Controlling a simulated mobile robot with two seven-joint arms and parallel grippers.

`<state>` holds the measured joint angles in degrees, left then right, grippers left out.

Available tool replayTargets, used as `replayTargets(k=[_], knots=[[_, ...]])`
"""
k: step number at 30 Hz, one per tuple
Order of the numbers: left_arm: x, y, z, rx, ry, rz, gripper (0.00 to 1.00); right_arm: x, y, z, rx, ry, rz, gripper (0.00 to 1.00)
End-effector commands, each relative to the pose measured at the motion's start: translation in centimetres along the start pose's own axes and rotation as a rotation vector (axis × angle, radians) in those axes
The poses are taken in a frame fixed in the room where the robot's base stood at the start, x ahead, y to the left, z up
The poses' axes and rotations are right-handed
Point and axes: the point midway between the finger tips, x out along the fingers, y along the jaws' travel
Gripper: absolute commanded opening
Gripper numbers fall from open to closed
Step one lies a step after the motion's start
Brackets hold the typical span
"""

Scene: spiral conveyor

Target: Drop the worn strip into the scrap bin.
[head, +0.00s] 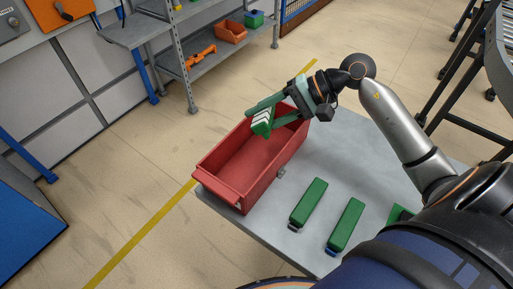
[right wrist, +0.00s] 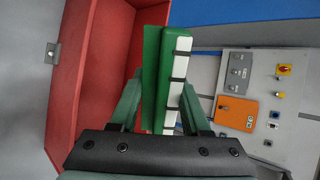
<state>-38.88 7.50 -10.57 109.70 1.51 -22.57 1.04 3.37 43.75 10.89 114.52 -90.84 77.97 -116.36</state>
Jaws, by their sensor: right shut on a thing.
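My right gripper (head: 277,112) is shut on a green strip with white block-like marks (head: 262,124). It holds the strip above the far part of the open red bin (head: 222,192). In the right wrist view the strip (right wrist: 152,75) stands between the two green fingers of the gripper (right wrist: 162,100), its white segmented side facing right. The red bin (right wrist: 92,70) shows behind it to the left. The visible floor of the bin is bare; its far end is partly hidden by the gripper. My left gripper is not in view.
The bin stands at the left edge of a grey table (head: 270,222). Two green bars (head: 309,202) (head: 346,225) lie on the table right of the bin, and part of another green piece (head: 398,214) shows beside my arm. A shelf rack (head: 205,65) stands at the back.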

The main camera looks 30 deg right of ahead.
Motion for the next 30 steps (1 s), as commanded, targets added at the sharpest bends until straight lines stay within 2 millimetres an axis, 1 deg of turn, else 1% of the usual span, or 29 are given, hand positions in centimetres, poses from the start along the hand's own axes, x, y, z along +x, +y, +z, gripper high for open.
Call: replayTargets(k=[1,6,12,16,24,25,30], knots=[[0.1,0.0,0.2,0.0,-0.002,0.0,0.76,0.4,0.6,-0.1,0.005,-0.002,0.0,0.0],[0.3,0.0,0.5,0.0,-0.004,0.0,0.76,1.6,2.2,-0.6,0.004,-0.001,-0.001,0.0],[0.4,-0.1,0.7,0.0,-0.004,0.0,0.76,2.5,3.6,-1.1,0.003,0.0,-0.001,0.0],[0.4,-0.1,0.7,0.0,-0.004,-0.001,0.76,2.8,3.9,-1.2,0.0,0.001,0.0,0.0],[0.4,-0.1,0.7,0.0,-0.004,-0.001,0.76,2.8,4.0,-1.3,0.0,0.002,0.0,0.0],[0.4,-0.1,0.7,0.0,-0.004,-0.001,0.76,2.8,4.0,-1.3,0.0,0.001,0.001,0.5],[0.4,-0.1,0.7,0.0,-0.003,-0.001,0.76,2.8,4.0,-1.2,0.0,0.001,0.001,0.69]])
